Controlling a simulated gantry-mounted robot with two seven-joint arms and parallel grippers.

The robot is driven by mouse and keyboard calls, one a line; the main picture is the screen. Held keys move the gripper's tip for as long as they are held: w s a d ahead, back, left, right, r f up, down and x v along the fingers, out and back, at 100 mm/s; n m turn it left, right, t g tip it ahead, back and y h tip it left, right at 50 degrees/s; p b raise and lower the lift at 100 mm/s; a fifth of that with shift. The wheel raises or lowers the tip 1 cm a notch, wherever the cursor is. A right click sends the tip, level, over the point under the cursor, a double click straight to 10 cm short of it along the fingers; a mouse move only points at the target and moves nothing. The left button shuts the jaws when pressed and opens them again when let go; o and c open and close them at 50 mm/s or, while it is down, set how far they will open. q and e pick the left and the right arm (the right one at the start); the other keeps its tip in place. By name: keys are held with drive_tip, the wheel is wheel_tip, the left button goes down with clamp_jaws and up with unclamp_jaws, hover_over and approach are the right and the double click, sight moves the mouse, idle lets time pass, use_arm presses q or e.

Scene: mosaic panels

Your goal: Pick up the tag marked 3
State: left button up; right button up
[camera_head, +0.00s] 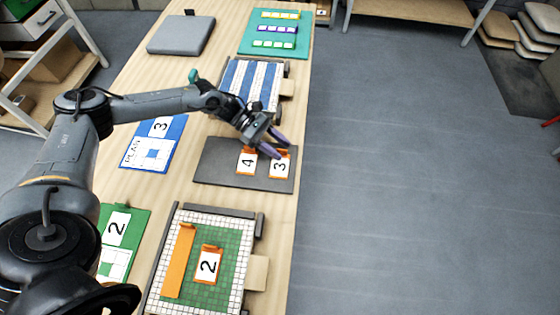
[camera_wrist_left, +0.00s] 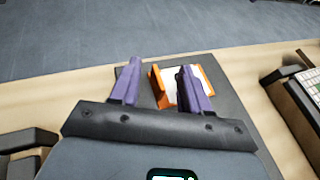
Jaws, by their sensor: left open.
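The tag marked 3 (camera_head: 280,166) is a white card with an orange frame, lying at the right end of a dark grey tray (camera_head: 217,175). The tag marked 4 (camera_head: 247,163) lies just left of it. My left gripper (camera_head: 283,150) is open, its purple fingers at the orange upper edge of tag 3, partly covering it. In the left wrist view, one orange-framed tag (camera_wrist_left: 210,79) shows. Its orange upright lies between the fingers (camera_wrist_left: 160,66), and the right finger covers part of its white face. Its number cannot be read there. I cannot tell whether the fingers touch it.
A tiled panel with a tag marked 2 (camera_head: 207,266) and an orange bar (camera_head: 179,261) stands at the front. A blue striped panel (camera_head: 236,76) is behind the tray. A blue plan card (camera_head: 173,147) and green card (camera_head: 136,226) lie left. The table's right edge is close.

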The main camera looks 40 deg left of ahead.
use_arm(q)
drive_tip(key=shift+x, duration=1.4)
drive_tip(key=shift+a, duration=0.1)
clamp_jaws()
drive_tip(key=shift+w, duration=0.1)
